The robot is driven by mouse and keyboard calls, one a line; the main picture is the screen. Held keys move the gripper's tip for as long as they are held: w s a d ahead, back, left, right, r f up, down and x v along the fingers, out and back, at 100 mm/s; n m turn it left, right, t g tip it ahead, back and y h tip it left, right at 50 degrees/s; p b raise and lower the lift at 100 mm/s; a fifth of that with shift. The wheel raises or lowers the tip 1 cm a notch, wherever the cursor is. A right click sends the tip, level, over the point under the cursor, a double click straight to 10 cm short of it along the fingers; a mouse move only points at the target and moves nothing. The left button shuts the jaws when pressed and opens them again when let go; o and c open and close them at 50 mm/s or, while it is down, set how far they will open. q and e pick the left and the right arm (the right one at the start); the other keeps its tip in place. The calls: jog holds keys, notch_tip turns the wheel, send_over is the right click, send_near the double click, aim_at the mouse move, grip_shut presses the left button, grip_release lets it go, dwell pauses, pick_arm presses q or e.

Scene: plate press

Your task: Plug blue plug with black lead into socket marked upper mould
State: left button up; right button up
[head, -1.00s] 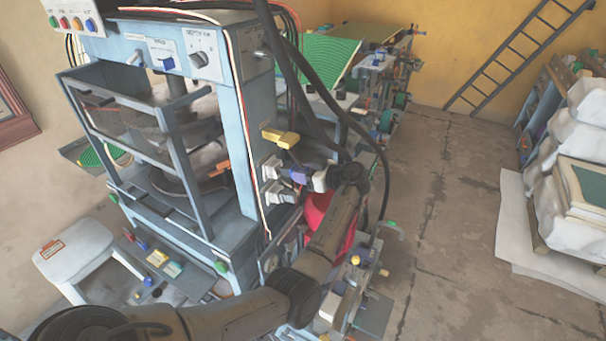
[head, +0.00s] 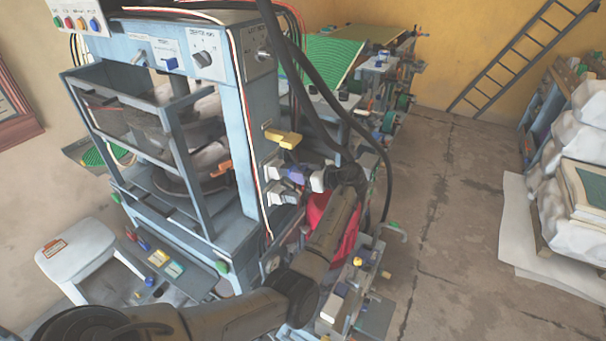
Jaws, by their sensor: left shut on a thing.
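A blue plug (head: 295,174) is at the right side of the press, with a black lead (head: 306,100) looping down from above the press. My left gripper (head: 317,180) is shut on the plug, on its right. Two whitish sockets stand one above the other on the press side: an upper socket (head: 272,169) and a lower socket (head: 279,195). The plug is at the upper socket, its front end hidden or very close to it. I cannot tell whether it is seated. Any socket markings are too small to read. My right gripper is not in view.
A yellow handle-like part (head: 283,138) sticks out just above the sockets. A red object (head: 333,218) is behind my left forearm. A small bench with clamps (head: 350,295) stands below.

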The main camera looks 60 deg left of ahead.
pick_arm(q)
jog(key=shift+s+a+f, duration=0.1)
jog(key=shift+s+a, duration=0.1)
jog(key=shift+a, duration=0.15)
jog(key=shift+b+x, duration=0.4)
jog(key=shift+x, duration=0.45)
jog(key=o, duration=0.9)
jog(key=shift+a, duration=0.1)
jog(key=shift+o, duration=0.4)
jog(key=v, duration=1.4)
jog(key=shift+p, duration=0.3)
jog(key=shift+a, duration=0.1)
